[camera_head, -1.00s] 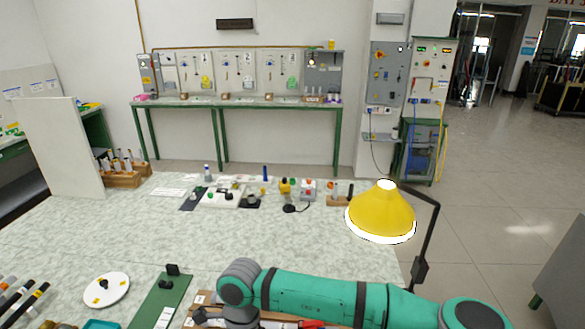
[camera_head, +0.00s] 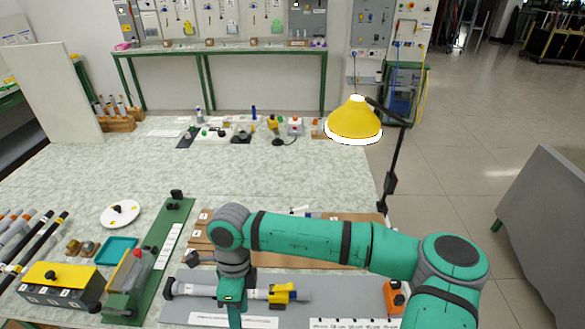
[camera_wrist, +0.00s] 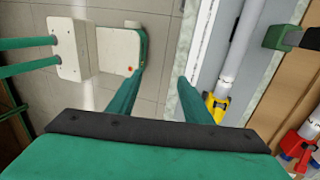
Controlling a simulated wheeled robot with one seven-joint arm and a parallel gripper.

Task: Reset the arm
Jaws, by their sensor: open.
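My teal arm reaches in from the right over the near part of the table (camera_head: 110,170) in the head view. Its end hangs down over a grey board (camera_head: 350,287), hiding part of a grey rod (camera_head: 195,290) lying there. A yellow clamp (camera_head: 285,294) sits by the rod's right end. In the wrist view my gripper (camera_wrist: 158,80) shows two teal fingers spread apart with nothing between them. The same view shows a rod (camera_wrist: 232,62) and the yellow clamp (camera_wrist: 216,105) to the right of the fingers.
A yellow lamp (camera_head: 354,118) stands at the table's right edge. A green fixture (camera_head: 130,280), a yellow-topped box (camera_head: 60,285), a teal tray (camera_head: 116,250) and several rods (camera_head: 35,240) lie at the left. Small devices line the far edge. The table's middle is clear.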

